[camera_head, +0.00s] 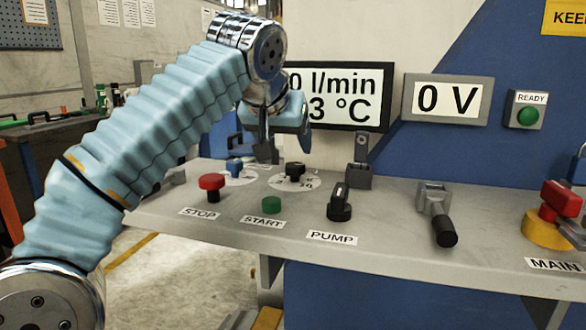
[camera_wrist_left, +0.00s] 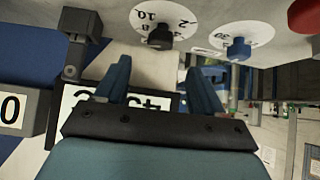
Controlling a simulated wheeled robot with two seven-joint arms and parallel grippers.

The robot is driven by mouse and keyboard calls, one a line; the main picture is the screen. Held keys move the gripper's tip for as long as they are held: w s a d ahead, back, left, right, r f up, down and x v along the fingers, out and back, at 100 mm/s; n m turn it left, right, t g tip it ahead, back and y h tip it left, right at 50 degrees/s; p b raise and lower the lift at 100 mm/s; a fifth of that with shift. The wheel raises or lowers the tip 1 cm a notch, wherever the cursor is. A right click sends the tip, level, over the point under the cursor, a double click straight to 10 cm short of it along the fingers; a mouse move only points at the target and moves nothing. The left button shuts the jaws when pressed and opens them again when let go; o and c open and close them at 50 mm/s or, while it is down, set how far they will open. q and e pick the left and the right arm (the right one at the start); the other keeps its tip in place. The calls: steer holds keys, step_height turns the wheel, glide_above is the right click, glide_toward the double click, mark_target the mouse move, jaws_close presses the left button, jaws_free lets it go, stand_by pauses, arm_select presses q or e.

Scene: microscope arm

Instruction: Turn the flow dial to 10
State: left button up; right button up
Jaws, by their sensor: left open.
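Two round white dials lie on the grey panel. One dial (camera_head: 320,181) has a black knob (camera_head: 295,170); in the wrist view this dial (camera_wrist_left: 140,17) shows 10, 2 and 8. The other dial (camera_wrist_left: 257,33) shows 30 and has a blue knob (camera_head: 235,167). My left gripper (camera_head: 266,150) is above and behind the dials, open and empty. Its two blue fingers (camera_wrist_left: 157,70) are spread apart in the wrist view, apart from both knobs. The display (camera_head: 345,97) shows "0 l/min" and "3 °C", its left part hidden by my arm. My right gripper is out of view.
A red STOP button (camera_head: 211,183), green START button (camera_head: 271,204) and PUMP switch (camera_head: 340,205) sit in front of the dials. A black-handled lever (camera_head: 440,215) and red MAIN switch (camera_head: 560,202) are to the right.

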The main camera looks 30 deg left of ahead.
mark_target(295, 164)
arm_select(q)
steer(key=b+x, duration=0.1)
steer(key=x, duration=0.7)
steer(key=shift+w+f, duration=0.1)
steer(key=c, duration=1.1)
